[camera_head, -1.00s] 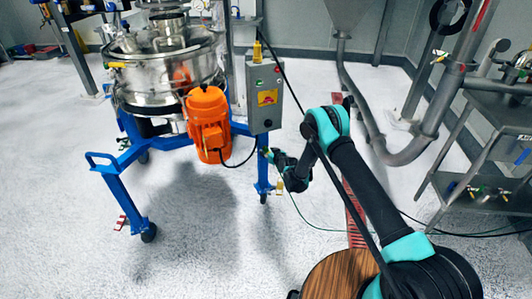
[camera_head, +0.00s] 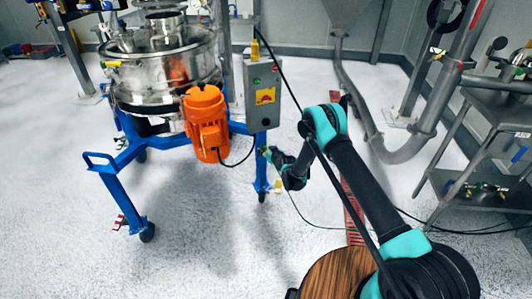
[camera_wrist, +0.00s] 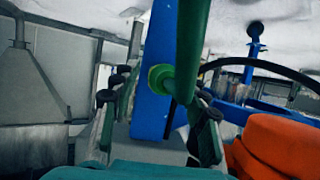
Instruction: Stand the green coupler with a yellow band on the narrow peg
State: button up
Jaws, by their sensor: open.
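My gripper (camera_head: 269,154) is beside the blue front leg (camera_head: 261,165) of the sifter frame, below the grey control box. In the wrist view my gripper (camera_wrist: 160,125) is open, with a finger on each side. Between the fingers, in front of a blue post (camera_wrist: 153,110), is a green round piece with a lighter rim (camera_wrist: 160,78). A long green bar (camera_wrist: 193,45) crosses close to the camera. I cannot tell whether either green part is the coupler; no yellow band shows on them. I cannot make out the narrow peg.
The steel sifter (camera_head: 165,75) with its orange motor (camera_head: 206,122) stands on blue legs at left. In the wrist view the motor (camera_wrist: 270,148) is close on the right. A grey control box (camera_head: 261,95) is above my gripper. A steel cart (camera_head: 470,180) stands at right. A round wooden top (camera_head: 330,275) is in front.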

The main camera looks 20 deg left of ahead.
jog(key=shift+c, duration=0.4)
grip_shut()
